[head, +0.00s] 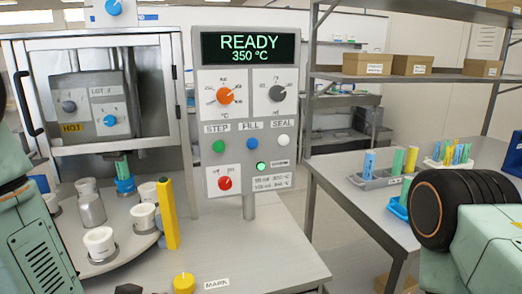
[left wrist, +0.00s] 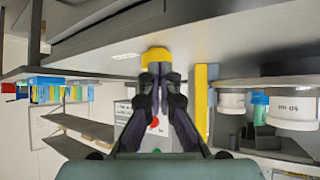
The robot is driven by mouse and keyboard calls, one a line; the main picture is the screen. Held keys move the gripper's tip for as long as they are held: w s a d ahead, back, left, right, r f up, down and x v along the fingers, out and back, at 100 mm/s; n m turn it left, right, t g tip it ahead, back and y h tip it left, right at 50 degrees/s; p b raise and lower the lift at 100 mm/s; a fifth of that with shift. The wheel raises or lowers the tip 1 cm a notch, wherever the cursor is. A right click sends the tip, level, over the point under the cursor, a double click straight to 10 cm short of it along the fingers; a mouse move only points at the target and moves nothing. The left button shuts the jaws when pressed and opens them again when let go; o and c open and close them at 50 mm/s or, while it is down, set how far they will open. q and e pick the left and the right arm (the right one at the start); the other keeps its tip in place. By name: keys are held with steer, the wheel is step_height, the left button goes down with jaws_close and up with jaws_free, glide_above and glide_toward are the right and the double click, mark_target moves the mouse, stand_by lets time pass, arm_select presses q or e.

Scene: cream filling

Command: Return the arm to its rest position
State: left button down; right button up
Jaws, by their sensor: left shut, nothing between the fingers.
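My left gripper (left wrist: 160,78) shows in the left wrist view, shut with nothing between its fingers. Its tips are close to the yellow button (left wrist: 158,57), and I cannot tell whether they touch it. In the head view the yellow button (head: 183,283) is on the front of the grey table, left of the MARK label (head: 216,283). My left arm (head: 38,245) comes in at the left edge, and its gripper is not clearly visible there. My right arm (head: 485,245) is at the right edge, with its gripper out of view.
A control panel (head: 247,105) reads READY 350 °C. A yellow post (head: 167,213) stands beside a round platform with white jars (head: 100,242) and a metal bottle (head: 91,205). A side table (head: 340,180) with tube racks is at right. The table (head: 275,265) is clear below the panel.

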arm_select(q)
steer(key=s+a+f+n+g+y+b, duration=0.1)
steer(key=s+f+g, duration=0.4)
steer(key=s+f, duration=0.6)
steer(key=s+a+f+n+g+y+b, duration=0.1)
steer(key=s+f+g, duration=0.4)
steer(key=s+f, duration=0.6)
steer(key=s+n+b, duration=0.1)
steer(key=s+b, duration=0.1)
steer(key=s, duration=0.5)
steer(key=shift+s+f+y, duration=0.2)
steer(key=shift+f+y, duration=0.1)
steer(key=shift+a, duration=0.1)
